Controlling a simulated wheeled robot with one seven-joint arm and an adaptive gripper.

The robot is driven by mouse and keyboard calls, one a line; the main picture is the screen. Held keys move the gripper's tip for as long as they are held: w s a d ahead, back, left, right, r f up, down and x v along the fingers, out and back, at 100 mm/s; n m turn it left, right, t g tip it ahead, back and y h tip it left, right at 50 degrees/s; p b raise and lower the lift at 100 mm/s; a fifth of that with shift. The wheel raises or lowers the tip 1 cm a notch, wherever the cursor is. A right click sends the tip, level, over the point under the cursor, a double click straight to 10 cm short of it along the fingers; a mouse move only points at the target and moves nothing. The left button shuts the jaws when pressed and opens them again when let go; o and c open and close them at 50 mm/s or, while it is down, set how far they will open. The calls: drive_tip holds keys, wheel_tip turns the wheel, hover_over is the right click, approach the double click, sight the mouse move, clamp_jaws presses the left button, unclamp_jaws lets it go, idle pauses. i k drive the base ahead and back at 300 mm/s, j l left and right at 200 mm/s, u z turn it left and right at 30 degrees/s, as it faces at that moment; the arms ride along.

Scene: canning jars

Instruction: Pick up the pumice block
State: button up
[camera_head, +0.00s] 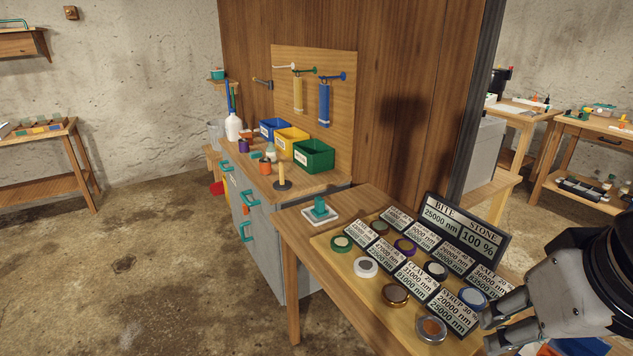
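I cannot make out a block that is surely pumice in this view. My gripper (492,331) is at the lower right, by the front right corner of the near wooden table (290,235). Its two fingers point left and stand apart, with nothing seen between them. The gripper body is partly cut off by the picture edge and hides part of the table's right side.
A tray (345,268) on the near table holds several round-lidded jars and black number signs. A teal object (319,207) sits on a white tile. Behind are coloured bins (314,155) and a white bottle (233,128). Floor (150,240) at left is clear.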

sight(319, 211)
drive_tip(key=i+j+z, duration=0.15)
drive_tip(key=j, duration=0.6)
drive_tip(key=i+j+z, duration=0.15)
drive_tip(key=j, duration=0.6)
drive_tip(key=j+z, duration=0.15)
drive_tip(key=j, duration=0.65)
drive_tip(key=i+j+z, duration=0.1)
drive_tip(key=i+j, duration=0.25)
drive_tip(key=i, duration=0.2)
drive_tip(key=i+j+z, duration=0.1)
drive_tip(key=i+j, duration=0.25)
drive_tip(key=i, duration=0.2)
